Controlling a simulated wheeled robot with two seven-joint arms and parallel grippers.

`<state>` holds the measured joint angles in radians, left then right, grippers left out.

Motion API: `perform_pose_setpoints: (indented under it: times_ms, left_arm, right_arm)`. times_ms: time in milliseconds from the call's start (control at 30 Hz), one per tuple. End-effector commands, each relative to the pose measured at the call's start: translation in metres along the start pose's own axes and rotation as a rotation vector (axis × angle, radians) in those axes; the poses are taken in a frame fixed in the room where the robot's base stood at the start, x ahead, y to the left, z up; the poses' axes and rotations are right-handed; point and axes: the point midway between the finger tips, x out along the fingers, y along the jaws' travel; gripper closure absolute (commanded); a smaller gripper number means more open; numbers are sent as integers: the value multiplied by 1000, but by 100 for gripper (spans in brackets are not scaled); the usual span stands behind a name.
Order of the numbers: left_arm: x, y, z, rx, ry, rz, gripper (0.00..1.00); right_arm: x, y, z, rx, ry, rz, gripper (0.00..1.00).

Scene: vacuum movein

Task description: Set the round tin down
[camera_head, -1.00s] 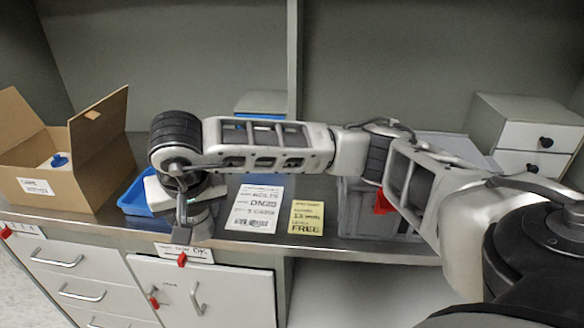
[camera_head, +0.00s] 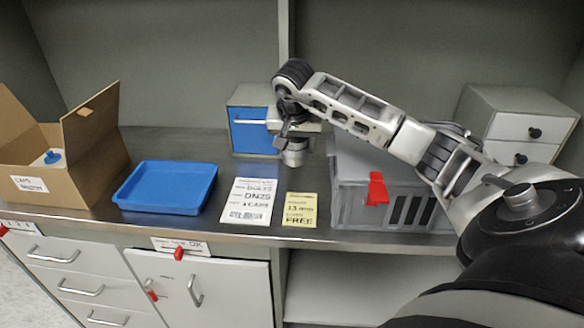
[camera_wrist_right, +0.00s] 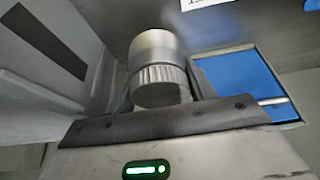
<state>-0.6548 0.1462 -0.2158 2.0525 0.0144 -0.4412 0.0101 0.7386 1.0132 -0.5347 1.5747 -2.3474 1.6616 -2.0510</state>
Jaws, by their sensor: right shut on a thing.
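The round tin (camera_head: 294,158) is a small silvery cylinder below my right gripper (camera_head: 294,143), near the back of the counter. In the right wrist view the tin (camera_wrist_right: 155,50) shows a smooth side and a ribbed band, between the fingers of my right gripper (camera_wrist_right: 158,92). The gripper is shut on it. The tin looks upright in the head view. I cannot tell whether its base touches the counter. My left gripper is not in view.
A small cabinet with a blue drawer (camera_head: 252,130) stands just left of the tin. A grey crate (camera_head: 350,205) with a red tag is to its right. A blue tray (camera_head: 165,187), an open carton (camera_head: 75,165) and two labels lie left and in front. Bare counter lies between tray and cabinet.

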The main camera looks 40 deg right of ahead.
Motion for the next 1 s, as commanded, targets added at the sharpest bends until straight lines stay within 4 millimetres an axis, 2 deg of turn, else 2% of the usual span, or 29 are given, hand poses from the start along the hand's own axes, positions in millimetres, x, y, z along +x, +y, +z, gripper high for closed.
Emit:
perform_pose_setpoints:
  times_ms: [100,267,500,833,867,900,933,1000]
  left_arm:
    - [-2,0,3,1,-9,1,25]
    - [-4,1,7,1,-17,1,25]
    - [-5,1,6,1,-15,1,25]
    - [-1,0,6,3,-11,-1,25]
    - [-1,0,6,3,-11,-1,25]
    - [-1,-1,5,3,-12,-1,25]
    - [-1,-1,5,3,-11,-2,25]
    - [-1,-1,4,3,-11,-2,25]
  right_arm:
    - [14,0,6,0,-1,0,73]
    - [25,0,11,0,0,-1,73]
    - [53,0,23,0,0,0,73]
    - [57,0,24,0,3,-1,73]
    - [57,0,24,-1,2,-1,44]
    - [56,0,24,0,2,-1,32]
    - [56,0,24,0,2,-1,25]
    - [56,0,24,0,2,-1,25]
